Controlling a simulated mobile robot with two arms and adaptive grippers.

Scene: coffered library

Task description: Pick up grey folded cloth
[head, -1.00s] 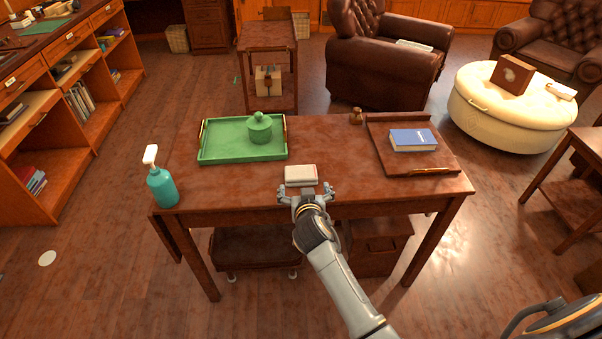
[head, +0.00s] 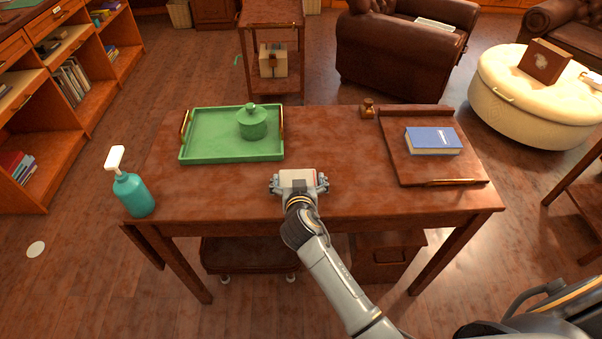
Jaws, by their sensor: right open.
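The grey folded cloth (head: 297,178) is a small pale, flat block lying on the brown wooden table (head: 340,150), near the middle of its front edge. My right gripper (head: 299,184) reaches over the front edge, with one finger at the left side of the cloth and the other at its right side. The jaws are open around the cloth; whether they touch it I cannot tell. The near part of the cloth is hidden by the gripper. My left gripper does not show.
A green tray (head: 190,152) with a green lidded pot (head: 252,124) stands behind left. A teal spray bottle (head: 134,195) stands at the left edge. A blue book (head: 433,141) lies on a wooden board (head: 400,165) at right, with a small brass object (head: 368,108) nearby.

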